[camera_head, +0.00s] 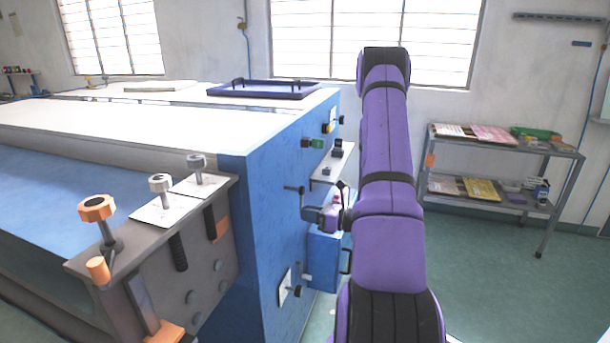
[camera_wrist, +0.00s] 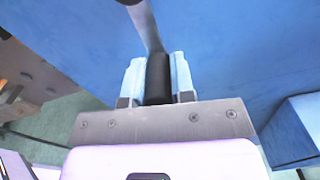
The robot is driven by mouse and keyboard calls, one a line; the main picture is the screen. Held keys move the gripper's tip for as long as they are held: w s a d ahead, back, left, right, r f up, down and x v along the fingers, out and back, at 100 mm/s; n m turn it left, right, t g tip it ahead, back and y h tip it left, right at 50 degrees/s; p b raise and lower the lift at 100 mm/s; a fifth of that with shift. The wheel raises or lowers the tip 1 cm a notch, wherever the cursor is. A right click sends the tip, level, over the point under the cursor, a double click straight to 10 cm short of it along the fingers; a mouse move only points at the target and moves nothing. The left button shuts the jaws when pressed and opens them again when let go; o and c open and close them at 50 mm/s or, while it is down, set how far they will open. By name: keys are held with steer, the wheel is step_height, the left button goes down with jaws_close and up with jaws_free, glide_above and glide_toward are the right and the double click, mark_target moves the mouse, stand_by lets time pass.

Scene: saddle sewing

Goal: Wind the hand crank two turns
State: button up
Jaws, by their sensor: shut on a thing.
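The hand crank (camera_head: 301,197) is on the blue side wall of the machine, left of my arm. In the wrist view its grey crank arm (camera_wrist: 146,28) runs from a dark hub (camera_wrist: 130,2) at the top edge down to a black handle (camera_wrist: 158,82). My gripper (camera_wrist: 157,75) is shut on this handle, with one pale finger on each side of it. In the head view my gripper (camera_head: 318,213) is small at the lower end of the crank, which hangs down and slightly right of its hub. The wrist partly hides the handle there.
The blue machine wall (camera_head: 262,215) stands close behind the crank. A small shelf (camera_head: 333,166) juts out above my gripper and a blue box (camera_head: 322,262) below it. A bracket with knobs (camera_head: 97,208) is at left. A metal rack (camera_head: 498,205) stands at right, with open floor before it.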

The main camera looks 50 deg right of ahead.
steer(key=shift+d, duration=0.15)
steer(key=shift+o, duration=0.3)
steer(key=shift+w+d, duration=0.3)
steer(key=shift+d, duration=0.45)
steer(key=shift+w+d+r, duration=0.1)
steer(key=shift+d, duration=0.05)
steer(key=shift+o, duration=0.7)
steer(key=shift+w+d+r, duration=0.25)
steer(key=shift+d+r, duration=0.05)
steer(key=shift+d, duration=0.3)
steer(key=shift+o, duration=0.3)
steer(key=shift+w+d+r, duration=0.3)
steer(key=shift+d+r, duration=0.2)
steer(key=shift+d, duration=0.05)
